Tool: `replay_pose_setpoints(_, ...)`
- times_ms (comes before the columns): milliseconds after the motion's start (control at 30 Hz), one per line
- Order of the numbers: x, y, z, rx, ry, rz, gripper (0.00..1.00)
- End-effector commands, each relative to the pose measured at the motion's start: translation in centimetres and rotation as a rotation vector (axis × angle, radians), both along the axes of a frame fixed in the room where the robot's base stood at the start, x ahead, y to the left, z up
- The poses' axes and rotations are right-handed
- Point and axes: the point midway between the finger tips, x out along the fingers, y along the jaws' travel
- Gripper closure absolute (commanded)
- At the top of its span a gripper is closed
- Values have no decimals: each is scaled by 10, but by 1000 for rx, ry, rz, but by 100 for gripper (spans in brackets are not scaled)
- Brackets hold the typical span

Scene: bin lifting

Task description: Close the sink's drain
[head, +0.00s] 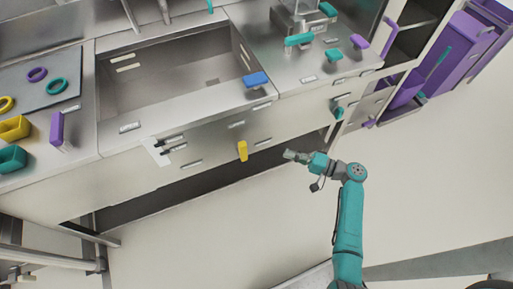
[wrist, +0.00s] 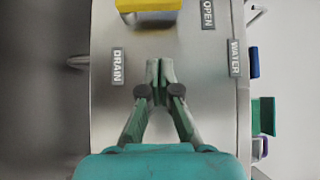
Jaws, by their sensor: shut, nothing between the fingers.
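The sink (head: 165,80) is a steel basin set in the counter. A yellow handle (head: 242,150) hangs upright on the front panel below the sink. The handle also shows in the wrist view (wrist: 148,5), cut off by the top edge, near the labels DRAIN (wrist: 117,67) and OPEN (wrist: 208,14). My gripper (head: 288,154) is in front of the panel, right of the yellow handle and apart from it. In the wrist view its fingers (wrist: 158,68) are together and empty, pointing towards the panel. The drain hole is not clearly seen.
A blue handle (head: 256,79) sits on the sink's right rim, with the WATER label (wrist: 234,57) on the panel. A teal knob (head: 338,113) is on the front further right. Purple bins (head: 465,50) stand at the right. The floor in front is clear.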

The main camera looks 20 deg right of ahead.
Motion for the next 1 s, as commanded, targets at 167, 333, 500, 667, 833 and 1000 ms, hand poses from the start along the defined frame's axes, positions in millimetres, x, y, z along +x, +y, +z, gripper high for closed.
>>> replay_pose_setpoints(167, 2, -5, 5, 11, -13, 8, 100)
replay_pose_setpoints(333, 2, -4, 5, 10, -13, 8, 100)
replay_pose_setpoints(500, 4, -2, 5, 9, -12, 9, 100)
replay_pose_setpoints(667, 16, 11, 5, 9, -12, 11, 100)
replay_pose_setpoints(833, 37, 33, 5, 9, -12, 12, 100)
replay_pose_setpoints(1000, 60, 56, 5, 8, -12, 12, 100)
